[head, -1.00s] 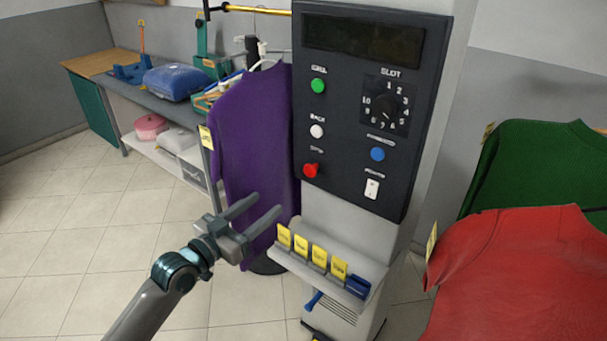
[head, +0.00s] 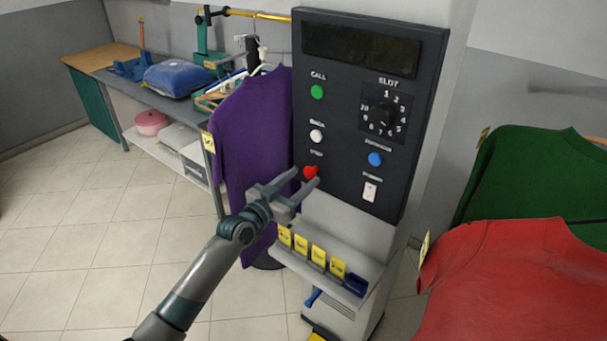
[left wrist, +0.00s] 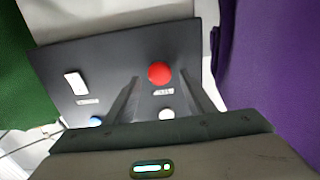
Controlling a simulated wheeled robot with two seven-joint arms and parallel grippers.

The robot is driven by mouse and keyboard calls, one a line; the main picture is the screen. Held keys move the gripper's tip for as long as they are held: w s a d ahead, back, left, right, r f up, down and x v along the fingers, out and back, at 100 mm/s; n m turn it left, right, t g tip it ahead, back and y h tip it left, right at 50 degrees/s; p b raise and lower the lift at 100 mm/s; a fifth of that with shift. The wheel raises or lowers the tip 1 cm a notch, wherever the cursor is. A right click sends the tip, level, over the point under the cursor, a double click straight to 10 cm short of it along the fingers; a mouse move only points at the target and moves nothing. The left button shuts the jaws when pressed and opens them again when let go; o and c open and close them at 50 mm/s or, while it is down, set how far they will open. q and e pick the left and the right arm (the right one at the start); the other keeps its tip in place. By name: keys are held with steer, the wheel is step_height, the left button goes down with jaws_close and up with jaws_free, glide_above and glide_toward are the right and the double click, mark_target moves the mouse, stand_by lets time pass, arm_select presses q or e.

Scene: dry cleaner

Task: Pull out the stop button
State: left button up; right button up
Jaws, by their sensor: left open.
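The red stop button (head: 310,172) sits at the lower left of the dark control panel (head: 345,190). My left gripper (head: 307,177) is open, its two fingertips near the button in the head view. In the left wrist view the red button (left wrist: 160,73) shows beyond and between the two finger tips (left wrist: 160,85). Nothing is held. I cannot tell whether the fingers touch the panel. My right gripper is not in view.
A white button (head: 317,136), green button (head: 317,92), blue button (head: 375,159), white switch (head: 370,191) and slot dial (head: 388,112) share the panel. A ledge with yellow tags (head: 318,256) juts out below. A purple garment (head: 245,140) hangs close on the left.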

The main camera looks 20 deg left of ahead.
arm_select(q)
steer(key=shift+w+d, duration=0.25)
steer(key=shift+w, duration=0.45)
jaws_close()
steer(key=shift+p+v, duration=0.3)
steer(key=shift+v, duration=0.55)
steer(key=shift+f, duration=0.1)
steer(key=shift+c, duration=0.2)
jaws_free()
steer(key=shift+o, duration=0.2)
steer(key=shift+s, duration=0.1)
